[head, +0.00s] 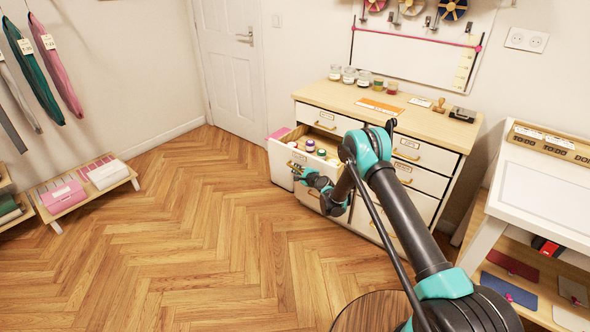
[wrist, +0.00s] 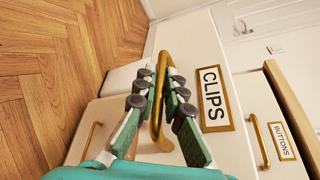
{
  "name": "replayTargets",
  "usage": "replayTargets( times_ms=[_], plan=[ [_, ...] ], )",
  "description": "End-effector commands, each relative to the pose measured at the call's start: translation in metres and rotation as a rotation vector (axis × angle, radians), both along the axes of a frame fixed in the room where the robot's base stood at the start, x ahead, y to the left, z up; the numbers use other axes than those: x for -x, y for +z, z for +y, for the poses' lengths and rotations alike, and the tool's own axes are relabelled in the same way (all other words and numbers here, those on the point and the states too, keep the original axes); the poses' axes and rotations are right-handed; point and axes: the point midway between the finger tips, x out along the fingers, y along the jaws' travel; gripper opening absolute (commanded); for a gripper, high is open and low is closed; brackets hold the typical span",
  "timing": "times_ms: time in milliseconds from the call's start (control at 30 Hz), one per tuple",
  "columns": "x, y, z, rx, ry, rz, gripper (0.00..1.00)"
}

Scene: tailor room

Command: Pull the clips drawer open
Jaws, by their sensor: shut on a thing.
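The clips drawer (wrist: 225,135) has a white front with a brass-framed "CLIPS" label and a brass bar handle (wrist: 160,120). My gripper (wrist: 155,70) is shut on this handle, with its green-and-dark fingers on either side of the bar. In the head view, my gripper (head: 300,174) is at the front of a drawer (head: 280,160) that stands well out from the cabinet. Small jars or spools show inside it. My arm hides part of the cabinet front.
The white cabinet (head: 422,182) has a wooden top with several jars on it. The buttons drawer (wrist: 258,125) is above the clips drawer. A white table (head: 540,185) stands at the right.

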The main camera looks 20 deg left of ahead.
Motion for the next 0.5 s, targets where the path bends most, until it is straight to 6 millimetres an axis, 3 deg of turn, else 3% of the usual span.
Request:
replayTargets(
  times_ms=[500],
  plan=[
    [0.0062,-0.0003,0.0027,0.001,0.002,0.0,0.0]
  ],
)
